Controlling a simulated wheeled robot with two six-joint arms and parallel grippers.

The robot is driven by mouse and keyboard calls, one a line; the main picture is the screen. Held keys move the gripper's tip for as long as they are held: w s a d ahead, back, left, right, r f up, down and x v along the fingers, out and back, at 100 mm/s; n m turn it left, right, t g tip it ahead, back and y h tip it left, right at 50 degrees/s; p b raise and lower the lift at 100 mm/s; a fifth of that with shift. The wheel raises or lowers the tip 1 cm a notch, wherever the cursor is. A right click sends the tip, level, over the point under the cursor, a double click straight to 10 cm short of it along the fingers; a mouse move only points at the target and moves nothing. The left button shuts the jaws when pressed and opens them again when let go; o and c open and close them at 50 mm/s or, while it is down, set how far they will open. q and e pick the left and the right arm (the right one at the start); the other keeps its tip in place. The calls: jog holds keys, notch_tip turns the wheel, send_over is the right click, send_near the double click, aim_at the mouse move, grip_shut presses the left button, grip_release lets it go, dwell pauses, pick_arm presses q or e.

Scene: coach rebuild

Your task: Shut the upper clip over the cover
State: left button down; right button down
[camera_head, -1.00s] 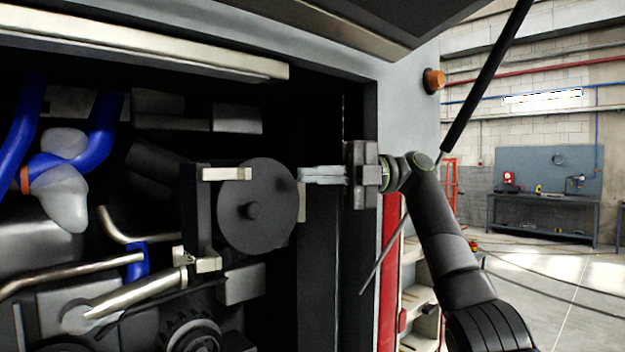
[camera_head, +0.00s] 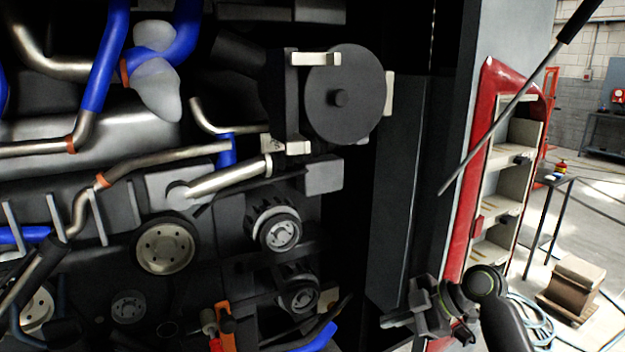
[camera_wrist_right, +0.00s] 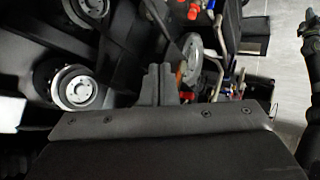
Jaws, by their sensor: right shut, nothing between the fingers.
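The cover (camera_head: 345,90) is a dark round disc with a central knob, mounted upright on the engine. The upper clip (camera_head: 316,59) is a pale metal bar lying level from the dark bracket across the disc's upper left edge. Whether it is latched I cannot tell. A lower clip (camera_head: 298,147) sits at the disc's lower left, and a pale tab (camera_head: 389,93) shows at its right edge. My right gripper (camera_head: 395,318) is low at the right, well below the cover and apart from it. Its fingers (camera_wrist_right: 155,85) are together and empty. My left gripper is out of view.
Pipes, blue hoses (camera_head: 105,60) and pulleys (camera_head: 280,232) fill the engine bay. A thin dark strut (camera_head: 500,118) slants across the right. A red-edged panel with shelves (camera_head: 500,180) stands right of the bay. A brown block (camera_head: 573,285) lies on the floor.

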jog(key=s+d+f+m+t+h, duration=0.1)
jog(key=s+d+f+m+h, duration=0.3)
jog(key=s+f, duration=0.5)
jog(key=s+d+f+m+h, duration=0.2)
jog(key=s+d+f+m, duration=0.1)
jog(key=s+f+m, duration=0.5)
jog(key=s+d+m+h, duration=0.3)
jog(key=s+d+m, duration=0.1)
jog(key=s, duration=0.6)
jog(key=s+d+m+h, duration=0.2)
jog(key=s+d+m, duration=0.15)
jog(key=s, duration=0.65)
notch_tip(320, 180, down, 25)
jog(key=d+g, duration=0.1)
jog(key=g, duration=0.1)
jog(key=s+a+f+g, duration=0.1)
jog(key=s+f, duration=1.4)
jog(key=f, duration=0.1)
jog(key=shift+f+m, duration=0.3)
jog(key=shift+m, duration=0.15)
jog(key=shift+s+a, duration=0.1)
